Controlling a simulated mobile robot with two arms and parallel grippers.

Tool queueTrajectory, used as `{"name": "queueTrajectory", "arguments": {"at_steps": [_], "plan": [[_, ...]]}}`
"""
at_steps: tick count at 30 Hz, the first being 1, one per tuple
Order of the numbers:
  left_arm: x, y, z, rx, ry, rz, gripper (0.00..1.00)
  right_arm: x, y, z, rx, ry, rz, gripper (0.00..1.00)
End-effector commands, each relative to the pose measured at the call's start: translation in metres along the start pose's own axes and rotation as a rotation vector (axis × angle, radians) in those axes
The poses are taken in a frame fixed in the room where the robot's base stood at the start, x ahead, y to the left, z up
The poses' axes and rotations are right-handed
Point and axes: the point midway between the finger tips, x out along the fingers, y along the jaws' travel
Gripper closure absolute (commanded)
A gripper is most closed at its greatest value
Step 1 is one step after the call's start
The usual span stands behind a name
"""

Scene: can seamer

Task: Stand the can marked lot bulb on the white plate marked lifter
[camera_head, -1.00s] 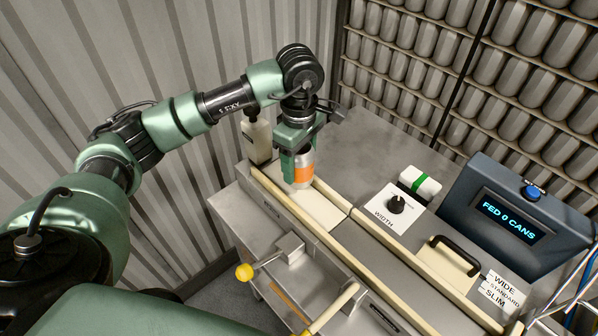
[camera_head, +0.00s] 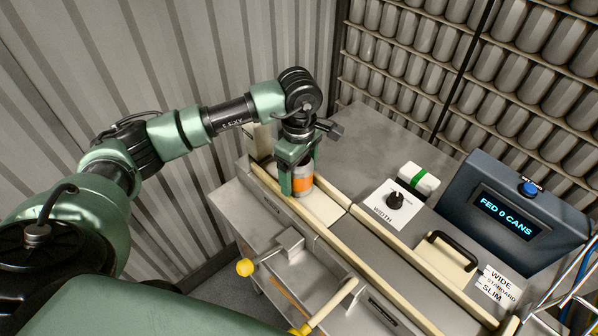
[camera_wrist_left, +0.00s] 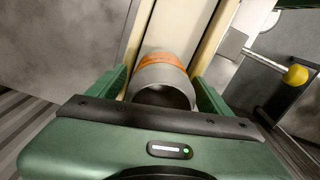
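My left gripper (camera_head: 300,184) is shut on a grey can with an orange band (camera_head: 303,184) and holds it upright. In the left wrist view the can (camera_wrist_left: 163,75) sits between the two green fingers, its grey rim facing the camera. No lot mark on it can be read. A white plate (camera_head: 324,211) lies between the cream rails under and beside the can. Its marking cannot be read. The can's base is at or just above the plate; I cannot tell whether they touch. My right gripper is not in view.
Cream rails (camera_head: 357,253) run along both sides of the lane. The width dial (camera_head: 394,200) and a blue display box (camera_head: 510,215) reading "FED 0 CANS" are to the right.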

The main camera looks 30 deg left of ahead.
Motion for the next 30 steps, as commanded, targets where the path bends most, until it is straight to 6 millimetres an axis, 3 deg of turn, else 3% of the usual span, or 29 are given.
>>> {"name": "queueTrajectory", "arguments": {"at_steps": [8,10,24,30], "plan": [[-0.006,0.0,0.0,0.0,0.0,0.0,0.2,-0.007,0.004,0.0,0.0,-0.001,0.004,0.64],[-0.011,0.001,0.0,0.0,0.0,0.004,0.2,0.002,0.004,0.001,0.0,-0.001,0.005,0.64],[-0.104,0.001,0.0,-0.001,0.0,0.004,0.2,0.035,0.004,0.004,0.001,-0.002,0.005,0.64],[-0.121,0.0,0.0,0.0,0.0,0.001,0.2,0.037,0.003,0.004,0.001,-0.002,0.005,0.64]]}}
